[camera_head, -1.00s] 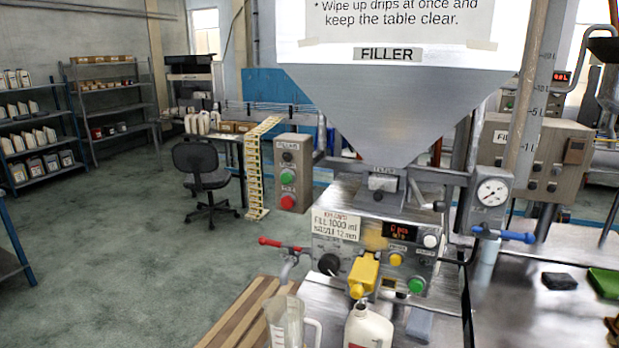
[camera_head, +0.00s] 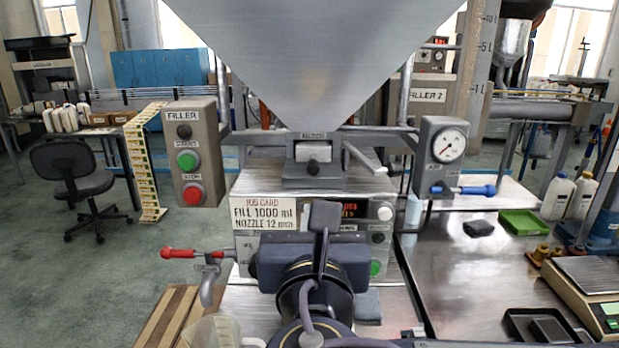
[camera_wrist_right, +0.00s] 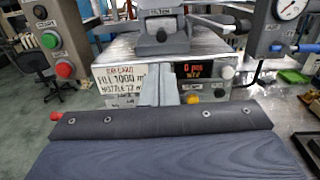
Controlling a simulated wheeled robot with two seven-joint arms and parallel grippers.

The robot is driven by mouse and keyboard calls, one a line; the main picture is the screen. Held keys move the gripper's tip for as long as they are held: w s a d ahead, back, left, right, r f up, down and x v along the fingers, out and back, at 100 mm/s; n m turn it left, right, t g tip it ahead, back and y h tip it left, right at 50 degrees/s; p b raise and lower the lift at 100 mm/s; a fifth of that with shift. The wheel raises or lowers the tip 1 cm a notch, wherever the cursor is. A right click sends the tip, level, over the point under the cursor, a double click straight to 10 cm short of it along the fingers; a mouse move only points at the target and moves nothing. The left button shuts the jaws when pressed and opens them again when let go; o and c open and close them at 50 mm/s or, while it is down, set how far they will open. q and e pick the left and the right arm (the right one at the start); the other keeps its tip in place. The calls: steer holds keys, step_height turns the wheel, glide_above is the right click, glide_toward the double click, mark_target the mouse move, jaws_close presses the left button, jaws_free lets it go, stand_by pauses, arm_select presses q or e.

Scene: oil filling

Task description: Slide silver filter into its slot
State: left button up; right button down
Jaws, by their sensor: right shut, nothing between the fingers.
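Under the hopper, a grey slotted housing (camera_head: 313,172) with a small label plate sits on top of the filler. A pale silver block (camera_head: 313,152) shows in its opening; I cannot tell whether this is the silver filter. The housing also shows at the top of the right wrist view (camera_wrist_right: 160,40). My right gripper (camera_head: 325,214) is shut and empty, in front of the filler's job card panel and below the housing. Its fingers (camera_wrist_right: 160,88) point at the panel in the right wrist view. My right arm hides the filler's lower front. My left gripper is out of view.
A grey lever (camera_head: 364,158) sticks out right of the housing. A button box (camera_head: 190,152) flanks it left and a gauge box (camera_head: 443,155) right. A red-handled valve (camera_head: 190,254) juts left. The steel table (camera_head: 475,285) has free room at right.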

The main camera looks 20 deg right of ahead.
mark_target(314, 169)
steer(key=p+x, duration=0.2)
steer(key=x, duration=1.1)
steer(key=shift+w+d, duration=0.15)
steer(key=shift+d, duration=0.05)
steer(key=shift+f, duration=0.1)
steer(key=x, duration=0.3)
steer(key=shift+w+d, duration=0.15)
steer(key=shift+w, duration=0.2)
